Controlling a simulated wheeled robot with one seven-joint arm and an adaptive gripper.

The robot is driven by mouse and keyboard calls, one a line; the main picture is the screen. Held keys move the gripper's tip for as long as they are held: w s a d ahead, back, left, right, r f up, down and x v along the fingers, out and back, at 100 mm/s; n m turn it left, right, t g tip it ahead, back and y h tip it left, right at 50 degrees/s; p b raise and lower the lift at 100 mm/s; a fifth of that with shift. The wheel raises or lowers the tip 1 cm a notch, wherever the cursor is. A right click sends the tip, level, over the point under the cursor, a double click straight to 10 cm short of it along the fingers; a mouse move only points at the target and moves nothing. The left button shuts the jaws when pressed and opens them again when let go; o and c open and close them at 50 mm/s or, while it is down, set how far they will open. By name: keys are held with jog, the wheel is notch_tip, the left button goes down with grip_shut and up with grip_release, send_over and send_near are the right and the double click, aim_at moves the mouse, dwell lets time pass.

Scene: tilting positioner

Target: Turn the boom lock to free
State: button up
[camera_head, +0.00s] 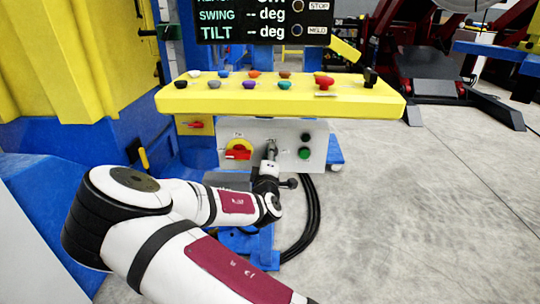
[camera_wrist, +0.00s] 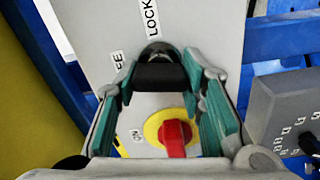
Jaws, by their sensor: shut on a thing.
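The boom lock is a black knob (camera_wrist: 160,76) on a light grey panel (camera_wrist: 85,15) in the wrist view. My gripper (camera_wrist: 161,68) is shut on it, with a teal-padded finger on each side. A "LOCK" label (camera_wrist: 152,18) is just above the knob, and a partly hidden label ending in "EE" (camera_wrist: 118,60) is to its left. The knob's exact pointing direction cannot be told. In the head view my gripper (camera_head: 270,152) reaches the panel (camera_head: 215,135) and covers the knob.
A red switch on a yellow disc (camera_head: 238,150) is left of my gripper; it also shows below the knob in the wrist view (camera_wrist: 174,136). A green button (camera_head: 304,154) is to the right. A yellow console (camera_head: 300,100) with coloured knobs overhangs the panel. Black cables (camera_head: 312,215) hang below.

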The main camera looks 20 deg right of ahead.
jog(key=shift+n, duration=1.1)
jog(key=shift+f, duration=0.1)
jog(key=o, duration=1.2)
jog(key=shift+c, duration=0.2)
jog(key=v, duration=1.2)
